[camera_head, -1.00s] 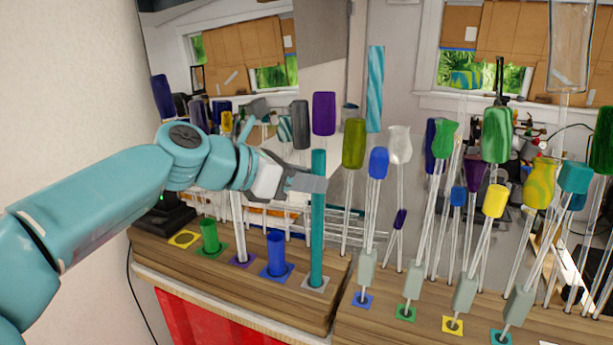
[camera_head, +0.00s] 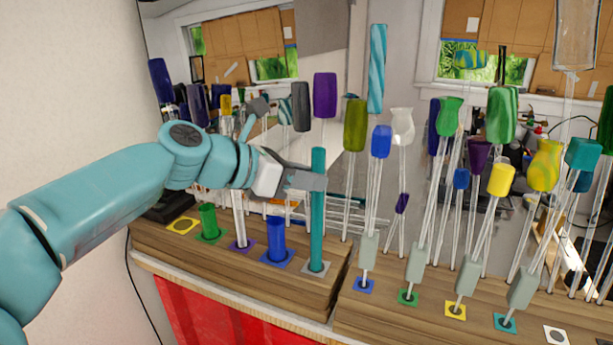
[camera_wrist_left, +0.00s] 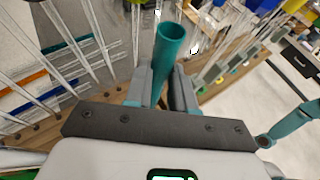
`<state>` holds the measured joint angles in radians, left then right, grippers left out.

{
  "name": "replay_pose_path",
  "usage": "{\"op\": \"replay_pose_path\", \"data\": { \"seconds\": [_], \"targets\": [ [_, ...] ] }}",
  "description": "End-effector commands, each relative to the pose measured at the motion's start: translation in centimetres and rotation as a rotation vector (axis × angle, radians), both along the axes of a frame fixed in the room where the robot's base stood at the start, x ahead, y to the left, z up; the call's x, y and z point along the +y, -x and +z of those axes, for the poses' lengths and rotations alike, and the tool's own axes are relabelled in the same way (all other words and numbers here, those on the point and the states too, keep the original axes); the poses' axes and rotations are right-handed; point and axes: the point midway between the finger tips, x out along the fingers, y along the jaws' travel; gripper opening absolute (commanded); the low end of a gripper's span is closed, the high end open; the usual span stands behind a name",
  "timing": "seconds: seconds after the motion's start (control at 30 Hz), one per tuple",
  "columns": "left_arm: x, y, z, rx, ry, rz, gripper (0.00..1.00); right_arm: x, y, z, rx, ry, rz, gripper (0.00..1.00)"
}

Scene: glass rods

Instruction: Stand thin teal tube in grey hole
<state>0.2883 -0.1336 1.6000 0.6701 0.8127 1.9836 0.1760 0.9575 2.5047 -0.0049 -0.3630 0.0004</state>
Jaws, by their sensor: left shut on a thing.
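The thin teal tube (camera_head: 317,228) is upright, and its lower end is in the hole of the grey square (camera_head: 317,268) at the right end of the left wooden board. How deep it sits is hidden. My left gripper (camera_head: 316,181) is shut around the tube's upper part, a little below its top. In the left wrist view the tube's open top (camera_wrist_left: 171,36) rises between the two fingers (camera_wrist_left: 165,88). My right gripper is not in view.
A thick blue tube (camera_head: 276,240) and a green tube (camera_head: 209,222) stand in the same board (camera_head: 240,270). A clear rod stands at the purple square (camera_head: 241,244). The yellow square (camera_head: 181,226) is empty. Tall rods with coloured heads crowd the right board (camera_head: 385,305).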

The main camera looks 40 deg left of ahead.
Motion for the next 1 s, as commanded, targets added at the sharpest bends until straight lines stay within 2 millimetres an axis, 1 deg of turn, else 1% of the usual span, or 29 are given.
{"op": "replay_pose_path", "data": {
  "seconds": [0.53,0.57,0.6,0.63,0.9,1.0],
  "targets": [
    [0.0,0.0,-0.7,-0.001,0.0,0.0,0.0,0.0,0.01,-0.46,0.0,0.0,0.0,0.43],
    [0.0,0.01,-0.67,-0.001,0.0,0.0,0.3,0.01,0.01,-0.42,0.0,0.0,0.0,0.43],
    [0.01,0.01,-0.65,-0.001,0.0,0.0,0.43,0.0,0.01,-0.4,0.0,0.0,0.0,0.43],
    [0.0,0.0,-0.65,-0.001,0.0,0.0,0.53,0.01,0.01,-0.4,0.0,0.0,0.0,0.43],
    [0.01,0.02,-0.69,0.0,0.0,0.0,0.54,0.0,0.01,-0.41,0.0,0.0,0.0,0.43],
    [0.24,0.41,-0.5,-0.001,0.0,0.002,0.54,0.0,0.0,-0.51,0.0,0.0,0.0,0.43]
  ]
}}
